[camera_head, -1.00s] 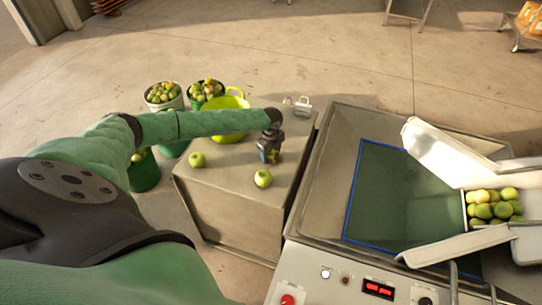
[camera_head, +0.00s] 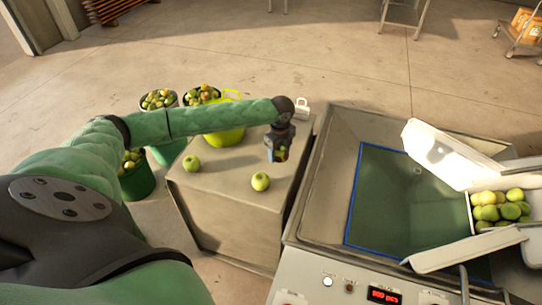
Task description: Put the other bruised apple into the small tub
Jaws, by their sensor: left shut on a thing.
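My left gripper (camera_head: 276,157) points down above the right part of the grey box top (camera_head: 222,170). It is shut on a small yellowish and reddish thing, likely the bruised apple (camera_head: 283,152), mostly hidden by the fingers. The small tub, yellow-green with handles (camera_head: 224,137), stands at the back of the box top, left of the gripper and partly behind my left forearm. Two green apples lie on the box top, one at the left (camera_head: 191,163) and one nearer the front (camera_head: 260,182). I cannot make out bruises on them. My right gripper is not in view.
Buckets full of apples (camera_head: 158,99) stand on the floor behind and left of the box. A white-handled object (camera_head: 302,106) sits at its back right corner. Right of the box is the press trailer's steel basin (camera_head: 333,190), with a chute of green apples (camera_head: 500,208).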

